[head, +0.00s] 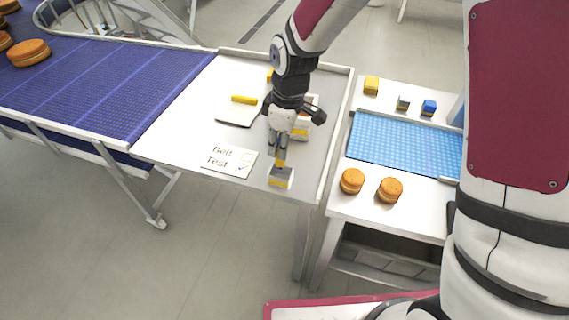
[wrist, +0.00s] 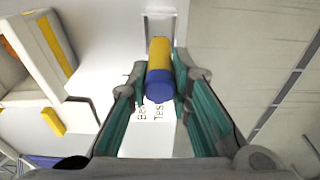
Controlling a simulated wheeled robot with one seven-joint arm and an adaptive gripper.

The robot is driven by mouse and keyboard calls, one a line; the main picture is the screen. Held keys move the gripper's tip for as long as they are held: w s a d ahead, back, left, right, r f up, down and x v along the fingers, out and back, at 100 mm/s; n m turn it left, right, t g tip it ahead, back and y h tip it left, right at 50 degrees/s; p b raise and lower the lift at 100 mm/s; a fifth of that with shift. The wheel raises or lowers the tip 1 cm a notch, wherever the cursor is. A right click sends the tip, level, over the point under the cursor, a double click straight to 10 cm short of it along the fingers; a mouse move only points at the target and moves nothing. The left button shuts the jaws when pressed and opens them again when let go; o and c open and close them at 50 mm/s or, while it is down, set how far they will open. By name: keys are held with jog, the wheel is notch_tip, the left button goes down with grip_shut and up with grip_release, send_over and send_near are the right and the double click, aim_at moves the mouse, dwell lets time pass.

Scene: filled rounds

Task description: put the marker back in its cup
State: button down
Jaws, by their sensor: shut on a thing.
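The marker (wrist: 160,65) is yellow with a blue end. My gripper (wrist: 160,88) is shut on it, with a finger on each side and the blue end towards the wrist camera. In the head view my gripper (head: 277,150) points down over the table, and a short yellow part of the marker (head: 281,158) shows below the fingers. In the wrist view the cup (wrist: 160,22) shows at the marker's far end. I cannot tell whether the tip is inside it.
A "Belt Test" card (head: 230,160) lies left of the cup. A yellow stick (head: 244,99) lies farther back. A white box with a yellow band (wrist: 40,52) stands close behind my gripper. The right table holds a blue mat (head: 405,143), two orange rounds (head: 352,181) and small blocks (head: 403,102).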

jog(key=shift+f+p, duration=0.35)
jog(key=shift+f, duration=2.4)
jog(key=shift+f, duration=0.1)
jog(key=c, duration=1.5)
grip_release()
jog(key=shift+o, duration=0.2)
notch_tip(320, 180, up, 12)
jog(key=d+b, duration=0.1)
jog(key=shift+s+d+r, duration=0.2)
jog(key=shift+s+d, duration=0.05)
jog(key=shift+s, duration=0.05)
